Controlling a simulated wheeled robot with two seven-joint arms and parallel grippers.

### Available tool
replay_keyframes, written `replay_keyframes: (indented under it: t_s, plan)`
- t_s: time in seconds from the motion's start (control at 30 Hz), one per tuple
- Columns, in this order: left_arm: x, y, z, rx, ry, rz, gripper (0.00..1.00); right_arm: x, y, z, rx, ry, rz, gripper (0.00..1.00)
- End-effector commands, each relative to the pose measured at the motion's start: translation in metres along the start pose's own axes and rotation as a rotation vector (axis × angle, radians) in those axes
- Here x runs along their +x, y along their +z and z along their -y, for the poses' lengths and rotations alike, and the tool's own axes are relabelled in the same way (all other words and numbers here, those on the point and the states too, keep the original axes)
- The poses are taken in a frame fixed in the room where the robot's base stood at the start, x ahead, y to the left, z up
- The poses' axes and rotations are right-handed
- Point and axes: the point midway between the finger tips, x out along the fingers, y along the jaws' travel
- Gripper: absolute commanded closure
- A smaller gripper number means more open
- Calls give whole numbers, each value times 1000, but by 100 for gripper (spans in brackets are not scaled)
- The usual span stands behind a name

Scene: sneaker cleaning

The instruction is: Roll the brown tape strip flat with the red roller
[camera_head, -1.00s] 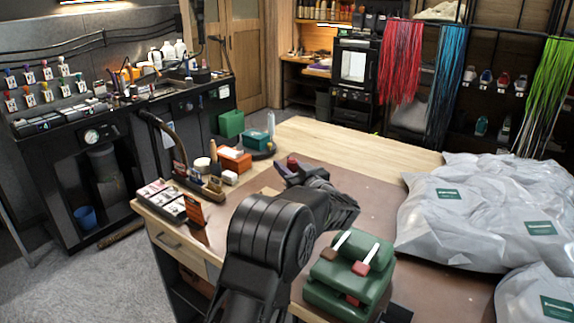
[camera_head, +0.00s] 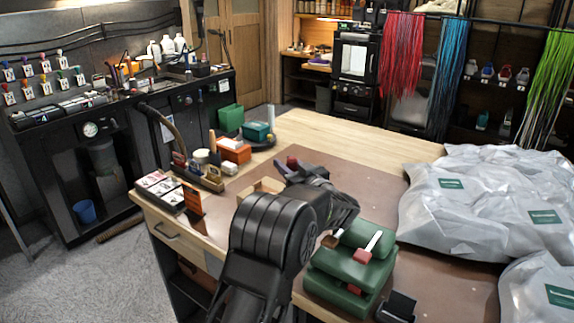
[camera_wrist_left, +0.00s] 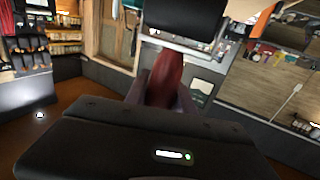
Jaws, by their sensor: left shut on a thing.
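My left gripper (camera_head: 297,169) is over the far left part of the brown mat on the workbench, its arm reaching in from the bottom. It is shut on the red roller (camera_head: 292,161). In the left wrist view the red handle (camera_wrist_left: 167,78) stands between the fingers, with a black cylinder (camera_wrist_left: 185,17) beyond it. I cannot make out the brown tape strip against the brown mat (camera_head: 350,190); my arm hides part of the bench. I cannot tell whether the roller touches the bench. My right gripper is not in view.
A green stand (camera_head: 345,288) with brushes is right of my forearm. Grey bags (camera_head: 460,215) fill the bench's right side. An orange box (camera_head: 233,151), a tool tray and a card tray (camera_head: 160,189) line the left edge. The mat's middle is clear.

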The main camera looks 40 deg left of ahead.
Motion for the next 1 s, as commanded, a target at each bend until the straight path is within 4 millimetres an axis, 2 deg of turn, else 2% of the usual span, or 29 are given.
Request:
replay_keyframes:
  t_s: [1.0]
  plan:
    - [0, 11, 0, 0, 0, -1, 100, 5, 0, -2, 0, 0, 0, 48]
